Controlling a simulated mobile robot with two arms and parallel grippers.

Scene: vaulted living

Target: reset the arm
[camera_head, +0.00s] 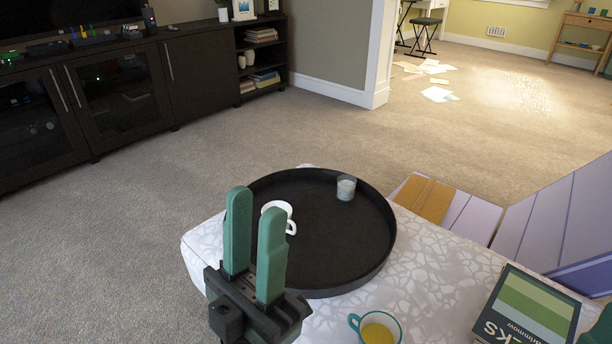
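My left gripper (256,203) comes up from the bottom of the head view with its two green fingers pointing upward. The fingers stand apart with a narrow gap and nothing between them, in front of the left part of a round black tray (345,262). A dark green piece at the bottom right corner looks like a finger of my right gripper (600,328); the rest of it is out of frame.
The tray lies on a white patterned ottoman (425,262), holding a white mug (289,221) partly hidden by my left gripper and a glass (346,188). A teal-rimmed cup (378,331) and a book (527,312) are nearer. Open carpet (230,140) lies beyond.

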